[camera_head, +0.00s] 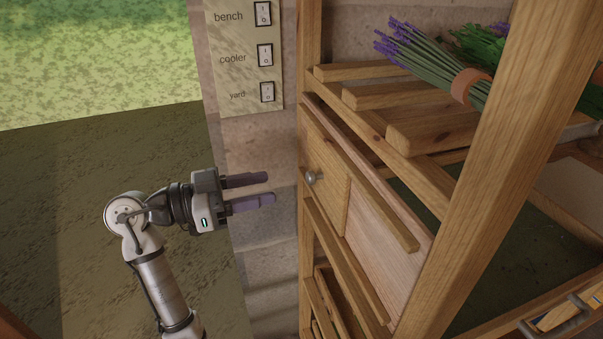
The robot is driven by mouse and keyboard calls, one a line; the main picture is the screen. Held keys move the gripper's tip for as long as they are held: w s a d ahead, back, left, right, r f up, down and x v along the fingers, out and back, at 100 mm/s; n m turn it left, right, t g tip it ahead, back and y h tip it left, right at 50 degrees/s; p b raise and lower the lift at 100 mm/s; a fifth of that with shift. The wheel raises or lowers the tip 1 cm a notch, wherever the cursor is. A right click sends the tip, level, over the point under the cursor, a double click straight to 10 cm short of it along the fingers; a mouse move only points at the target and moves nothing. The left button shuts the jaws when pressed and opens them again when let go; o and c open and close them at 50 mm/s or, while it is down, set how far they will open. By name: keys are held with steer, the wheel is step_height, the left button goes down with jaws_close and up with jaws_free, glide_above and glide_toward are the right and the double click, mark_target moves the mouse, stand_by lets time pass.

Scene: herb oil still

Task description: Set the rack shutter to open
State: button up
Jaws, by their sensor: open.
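The rack shutter (328,170) is a wooden sliding panel with a small round metal knob (311,177), set between rails on the side of the wooden rack. The panel stands at the left end of its track. A paler wood panel (377,255) shows to its right; I cannot tell whether it is a fixed board. My gripper (272,189) is open and empty, its two fingers pointing right. In the picture its tips are a short way left of the knob, apart from it.
A switch plate (240,75) labelled bench, cooler and yard is on the stone wall above my gripper. A lavender bundle (430,62) lies on the rack's upper slats. A thick rack post (485,150) stands at right. A drawer with a metal handle (556,318) is at lower right.

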mark_target(307, 179)
steer(key=p+x, duration=0.2)
steer(key=x, duration=0.6)
steer(key=shift+w+d, duration=0.1)
steer(key=shift+d, duration=0.2)
jaws_close()
